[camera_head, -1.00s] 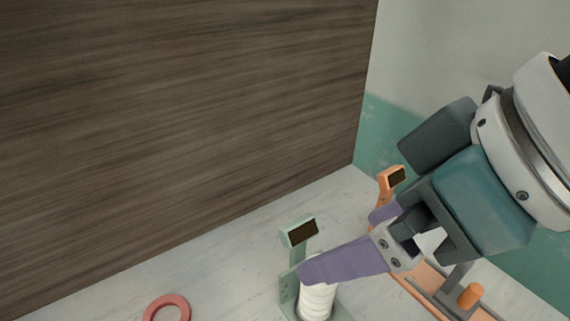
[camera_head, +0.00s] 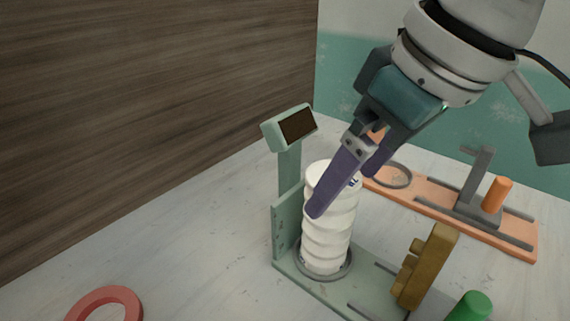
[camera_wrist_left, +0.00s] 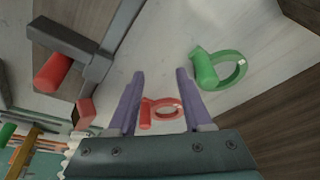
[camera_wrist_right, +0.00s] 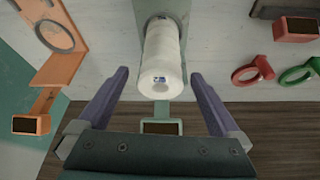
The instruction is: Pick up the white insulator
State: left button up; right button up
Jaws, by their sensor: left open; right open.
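The white insulator (camera_head: 328,230) is a ribbed cylinder standing upright in a ring on a pale green stand. In the right wrist view the white insulator (camera_wrist_right: 161,62) lies between and beyond the fingertips. My right gripper (camera_head: 345,190) is open, its purple fingers at the insulator's upper part; one finger crosses in front of it. Whether a finger touches it I cannot tell. In the left wrist view my left gripper (camera_wrist_left: 158,78) is open and empty, with a red ring-shaped piece (camera_wrist_left: 160,112) seen between its fingers. The left gripper is out of the head view.
The green stand (camera_head: 290,180) has an upright post with a dark display, close beside the insulator. A brown clamp (camera_head: 425,268) and green knob (camera_head: 470,306) sit at its right. An orange stand (camera_head: 430,198) is behind. A red ring (camera_head: 105,303) lies front left. A wooden panel rises at left.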

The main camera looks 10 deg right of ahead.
aim_at(328, 218)
jog(key=b+x, duration=0.1)
jog(key=x, duration=0.4)
jog(key=shift+a+f, duration=0.15)
jog(key=shift+f, duration=0.05)
jog(key=shift+c, duration=0.2)
grip_shut()
dwell(0.4)
jog(key=shift+r, duration=0.1)
